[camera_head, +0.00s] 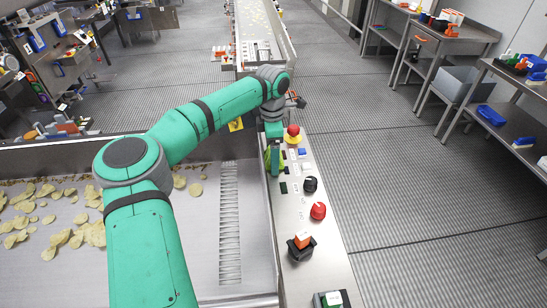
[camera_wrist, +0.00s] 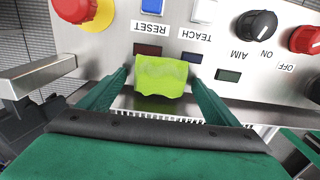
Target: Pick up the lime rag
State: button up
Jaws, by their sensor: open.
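The lime rag (camera_wrist: 161,76) lies on the edge of the control panel in the wrist view, just below the RESET label. It sits between the two fingers of my gripper (camera_wrist: 161,84), which are apart on either side of it. I cannot tell whether either finger touches it. In the head view, my gripper (camera_head: 273,160) points down at the panel's left edge, and a small part of the rag (camera_head: 282,158) shows beside it.
The metal control panel (camera_head: 299,208) carries a red emergency button (camera_head: 292,132) on a yellow base, a black knob (camera_head: 310,184) and a red knob (camera_head: 318,211). Left of it is a conveyor (camera_head: 205,240) with chips. Open floor (camera_head: 420,220) lies to the right.

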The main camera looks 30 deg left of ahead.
jog(key=c, duration=1.1)
jog(key=shift+w+d, duration=0.1)
jog(key=shift+w, duration=0.05)
jog(key=shift+c, duration=0.2)
notch_tip(320, 180, up, 9)
jog(key=shift+f, duration=0.1)
jog(key=shift+s+r, duration=0.2)
jog(key=shift+r, duration=0.45)
jog(key=shift+o, duration=0.7)
jog(key=shift+c, duration=0.2)
